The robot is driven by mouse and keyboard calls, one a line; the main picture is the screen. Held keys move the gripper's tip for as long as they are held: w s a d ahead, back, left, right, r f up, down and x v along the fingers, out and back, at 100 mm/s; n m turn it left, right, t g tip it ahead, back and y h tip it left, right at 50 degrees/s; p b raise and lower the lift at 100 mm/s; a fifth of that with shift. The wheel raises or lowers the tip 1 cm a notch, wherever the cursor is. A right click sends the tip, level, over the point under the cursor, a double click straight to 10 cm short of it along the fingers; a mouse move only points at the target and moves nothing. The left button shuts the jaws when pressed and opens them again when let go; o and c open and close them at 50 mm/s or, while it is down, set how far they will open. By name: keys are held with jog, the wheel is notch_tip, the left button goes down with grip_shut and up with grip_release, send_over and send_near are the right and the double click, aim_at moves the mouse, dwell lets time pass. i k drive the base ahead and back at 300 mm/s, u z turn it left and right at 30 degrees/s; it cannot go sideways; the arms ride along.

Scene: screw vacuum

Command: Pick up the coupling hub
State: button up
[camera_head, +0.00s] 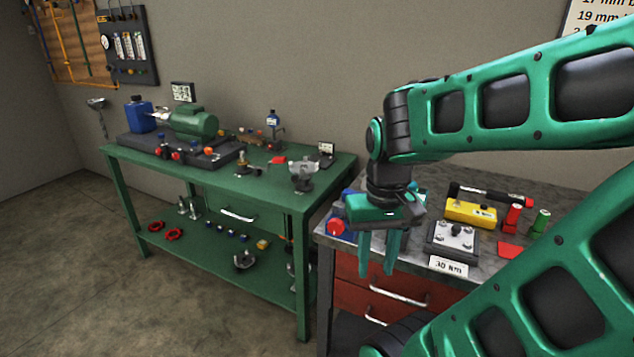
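My gripper (377,268) hangs fingers down at the front left edge of the grey bench. Its two fingers are apart, and I see nothing between them. I cannot tell for sure which part is the coupling hub. A grey metal piece with upright lobes (303,172) stands on a dark base near the right end of the green bench, left of my gripper. A similar grey metal piece (245,260) lies on the green bench's lower shelf. Both are apart from my gripper.
The green bench (260,190) bears a green motor (194,121), a blue box-like unit (139,114) and small fittings. The grey bench holds a yellow case (470,212), a plate with bolts (453,236) and red and green cylinders. Floor at front left is clear.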

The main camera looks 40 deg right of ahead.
aim_at(295, 168)
jog(key=k, duration=0.75)
jog(key=u, duration=0.5)
jog(key=i, duration=2.05)
jog(key=z, duration=0.8)
jog(key=i, duration=0.4)
jog(key=z, duration=0.2)
